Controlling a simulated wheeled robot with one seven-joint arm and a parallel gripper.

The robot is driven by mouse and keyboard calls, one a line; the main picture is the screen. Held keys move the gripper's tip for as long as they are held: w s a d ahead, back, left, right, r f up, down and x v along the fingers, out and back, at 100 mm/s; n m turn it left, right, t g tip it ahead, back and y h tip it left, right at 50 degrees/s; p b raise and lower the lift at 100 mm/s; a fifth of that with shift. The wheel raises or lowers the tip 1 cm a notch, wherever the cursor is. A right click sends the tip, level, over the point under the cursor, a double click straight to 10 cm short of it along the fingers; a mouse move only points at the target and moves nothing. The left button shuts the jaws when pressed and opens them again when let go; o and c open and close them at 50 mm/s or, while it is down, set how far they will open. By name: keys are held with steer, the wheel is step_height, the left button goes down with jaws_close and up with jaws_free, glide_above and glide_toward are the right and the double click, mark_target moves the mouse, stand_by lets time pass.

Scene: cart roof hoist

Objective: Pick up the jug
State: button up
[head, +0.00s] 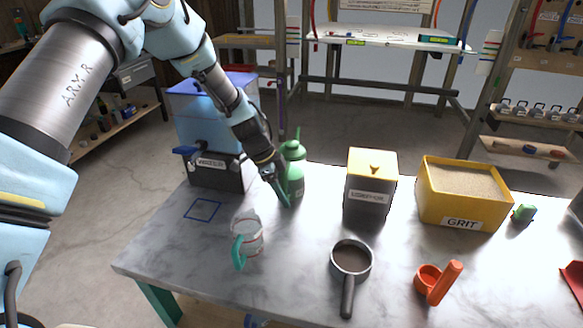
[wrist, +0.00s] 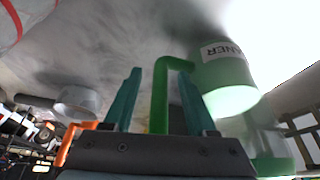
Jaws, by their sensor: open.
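The jug (head: 250,232) is clear, with red bands and a teal handle, and stands upright on the table's front left. Part of a clear, red-banded thing, likely the jug (wrist: 12,28), shows at the top left corner of the wrist view. My gripper (head: 281,193) is open, behind and to the right of the jug, apart from it, close beside the green bottle (head: 293,172). In the wrist view my gripper's two teal fingers (wrist: 158,80) are spread. The bottle's bent green spout (wrist: 160,95) appears between them; I cannot tell whether they touch.
A blue tank (head: 208,115) on a dark base stands back left, near a blue square outline (head: 203,209). A labelled box (head: 369,195), a yellow grit bin (head: 460,213), a dark-handled pan (head: 351,258) and an orange scoop (head: 436,284) are to the right. Table left of the jug is clear.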

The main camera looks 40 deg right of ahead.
jaws_close()
stand_by(0.4)
steer(key=shift+d+r, duration=0.1)
stand_by(0.9)
